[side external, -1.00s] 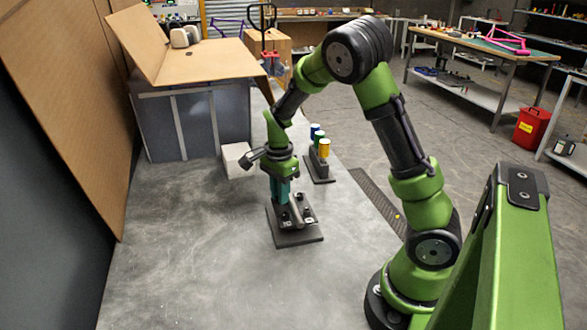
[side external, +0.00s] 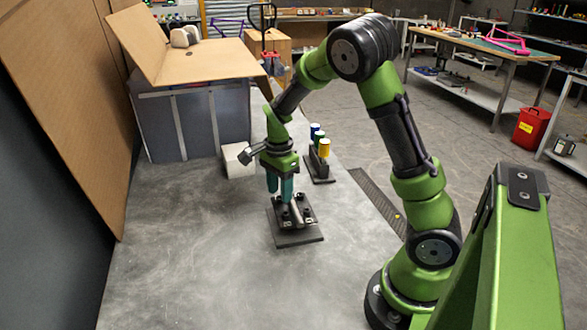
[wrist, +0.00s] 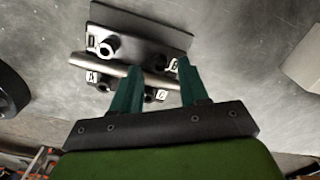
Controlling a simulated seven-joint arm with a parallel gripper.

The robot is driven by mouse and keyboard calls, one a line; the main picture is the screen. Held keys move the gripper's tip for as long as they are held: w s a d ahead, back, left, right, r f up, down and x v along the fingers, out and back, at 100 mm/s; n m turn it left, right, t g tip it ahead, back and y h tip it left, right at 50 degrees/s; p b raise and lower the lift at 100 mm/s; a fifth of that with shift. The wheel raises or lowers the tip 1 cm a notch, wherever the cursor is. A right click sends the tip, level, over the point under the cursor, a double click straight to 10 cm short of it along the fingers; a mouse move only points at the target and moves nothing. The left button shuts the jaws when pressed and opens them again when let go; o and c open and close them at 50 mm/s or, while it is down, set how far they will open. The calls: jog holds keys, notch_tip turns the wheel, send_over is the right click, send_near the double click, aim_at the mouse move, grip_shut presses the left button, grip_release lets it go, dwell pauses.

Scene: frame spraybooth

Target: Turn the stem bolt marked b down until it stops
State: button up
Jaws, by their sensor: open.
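The dark fixture plate (side external: 297,238) lies on the grey bench, and a silver tube (wrist: 120,64) runs across it. In the wrist view, short dark bolts stand beside small white letter tags. The tag near my right finger looks like b (wrist: 173,65); its bolt is largely hidden by that finger. The bolt at the upper left (wrist: 107,46) and the one at the lower left (wrist: 106,83) stand clear of the fingers. My gripper (wrist: 160,67) is open, its teal fingers apart over the fixture. It also shows in the side view (side external: 279,197). I cannot tell whether a finger touches anything.
A dark rack (side external: 319,165) with blue, green and yellow-topped containers stands behind the fixture. A white block (side external: 238,160) sits behind to the left. A cardboard-topped booth (side external: 190,115) stands farther back. The bench left of and in front of the fixture is clear.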

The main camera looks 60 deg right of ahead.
aim_at(280, 201)
notch_tip(280, 201, up, 16)
jog(key=shift+f, duration=0.2)
jog(key=s+a+r+n+t+y, duration=0.1)
jog(key=s+a+n+t+y, duration=0.1)
jog(key=s+a+n+t, duration=0.5)
jog(key=s+a+n, duration=0.6)
jog(key=a+n, duration=0.2)
jog(key=n, duration=0.2)
jog(key=shift+r+n, duration=0.15)
jog(key=shift+n, duration=0.15)
jog(key=shift+a, duration=0.1)
